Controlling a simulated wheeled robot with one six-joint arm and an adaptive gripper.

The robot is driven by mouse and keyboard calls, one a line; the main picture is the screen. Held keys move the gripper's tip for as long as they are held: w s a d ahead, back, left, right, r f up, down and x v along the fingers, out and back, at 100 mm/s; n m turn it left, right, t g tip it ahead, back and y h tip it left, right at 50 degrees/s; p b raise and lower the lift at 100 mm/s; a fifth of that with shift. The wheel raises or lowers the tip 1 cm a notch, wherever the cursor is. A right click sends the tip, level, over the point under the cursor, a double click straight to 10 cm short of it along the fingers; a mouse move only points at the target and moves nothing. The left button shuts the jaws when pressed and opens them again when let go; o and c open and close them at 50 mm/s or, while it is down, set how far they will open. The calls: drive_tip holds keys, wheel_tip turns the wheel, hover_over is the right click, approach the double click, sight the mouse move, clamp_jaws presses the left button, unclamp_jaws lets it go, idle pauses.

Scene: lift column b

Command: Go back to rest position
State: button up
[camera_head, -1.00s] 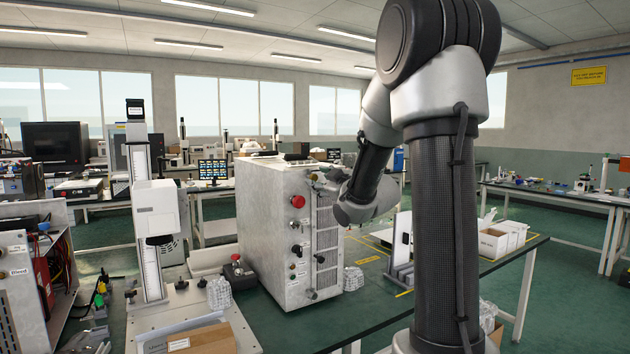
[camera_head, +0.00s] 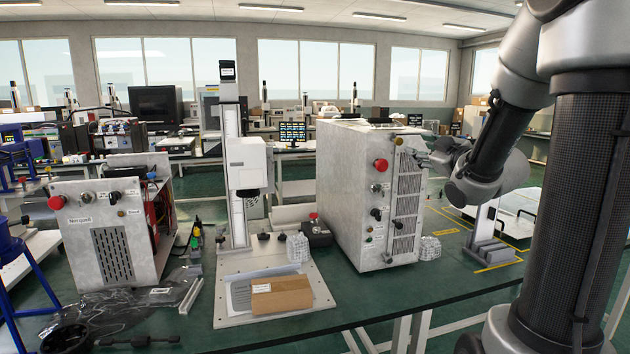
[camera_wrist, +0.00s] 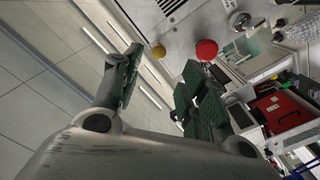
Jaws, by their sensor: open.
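My gripper (camera_wrist: 160,85) is open in the wrist view, its two dark green-padded fingers apart with nothing between them. A grey panel with a red knob (camera_wrist: 206,49) and a yellow button (camera_wrist: 158,52) lies beyond the fingers. In the head view my arm comes in from the right edge and bends down toward the front of a grey metal cabinet (camera_head: 345,185). The gripper end (camera_head: 428,158) is small there, beside the cabinet's upper front. I cannot tell whether it touches the cabinet.
A column stand (camera_head: 232,150) and a cardboard box (camera_head: 281,295) are left of the cabinet. An open-sided machine (camera_head: 100,240) stands further left. A wire-like block (camera_head: 430,248) and a grey upright stand (camera_head: 487,235) are right of the cabinet. Green floor shows beyond the bench.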

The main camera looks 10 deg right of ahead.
drive_tip(key=s+d+f+m+g+h, duration=0.2)
drive_tip(key=d+f+g, duration=0.1)
drive_tip(key=f, duration=0.3)
drive_tip(key=s+d+f+m+g+h, duration=0.2)
drive_tip(key=s+d+f+m+g, duration=0.1)
drive_tip(key=f, duration=0.3)
drive_tip(key=s+a+f+m+g, duration=0.1)
drive_tip(key=s+f+m+g, duration=0.3)
drive_tip(key=s, duration=0.4)
drive_tip(key=s+a+r+n+g+y, duration=0.1)
drive_tip(key=s+a+r+g+y, duration=0.2)
drive_tip(key=s+a, duration=1.2)
wheel_tip(320, 180, up, 2)
drive_tip(key=shift+s+a+r+g, duration=0.1)
drive_tip(key=shift+s+a+g, duration=0.2)
drive_tip(key=shift+s, duration=0.1)
